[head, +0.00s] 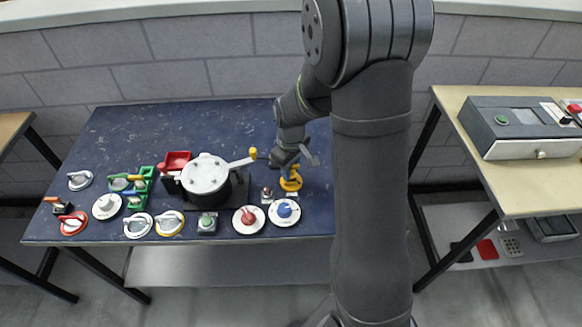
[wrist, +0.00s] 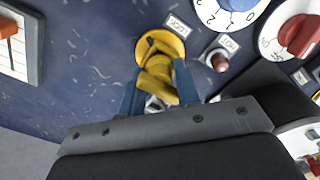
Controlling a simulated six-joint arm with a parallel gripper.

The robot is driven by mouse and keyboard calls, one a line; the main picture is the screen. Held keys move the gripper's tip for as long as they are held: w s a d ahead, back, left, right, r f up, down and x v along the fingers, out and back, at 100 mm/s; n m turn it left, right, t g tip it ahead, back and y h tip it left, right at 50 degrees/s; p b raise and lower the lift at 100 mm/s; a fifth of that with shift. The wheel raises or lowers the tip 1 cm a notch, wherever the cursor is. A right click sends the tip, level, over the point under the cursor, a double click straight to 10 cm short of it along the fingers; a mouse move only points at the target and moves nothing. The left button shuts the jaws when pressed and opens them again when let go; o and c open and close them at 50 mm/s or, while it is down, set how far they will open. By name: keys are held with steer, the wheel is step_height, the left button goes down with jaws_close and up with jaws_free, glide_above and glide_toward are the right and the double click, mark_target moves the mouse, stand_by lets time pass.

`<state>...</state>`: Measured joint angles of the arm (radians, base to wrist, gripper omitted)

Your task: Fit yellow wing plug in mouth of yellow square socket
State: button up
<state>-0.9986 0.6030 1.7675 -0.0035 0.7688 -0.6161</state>
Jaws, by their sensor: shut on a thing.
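The yellow wing plug (wrist: 160,72) is between the two blue-grey fingers of my gripper (wrist: 157,84) in the wrist view, and the gripper is shut on it. The yellow socket (wrist: 178,46) shows as a round yellow rim just beyond the plug, on the dark blue table. The plug overlaps the socket and hides its mouth, so I cannot tell whether the plug is in it or just above it. In the head view my gripper (head: 287,163) points down over the yellow socket (head: 291,185), near the table's right side. The plug is hard to tell apart there.
A small red-brown push button (wrist: 219,63) and a blue dial (wrist: 238,4) lie close to the socket. A red dial (head: 248,219) stands at the front edge. A white-lidded pot (head: 205,174) stands to the left. The back of the blue table (head: 190,125) is clear.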

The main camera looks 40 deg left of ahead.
steer(key=shift+f, duration=0.45)
stand_by(0.8)
steer(key=o, duration=1.4)
steer(key=shift+r, duration=0.15)
steer(key=shift+r, duration=3.65)
steer(key=shift+f, duration=3.8)
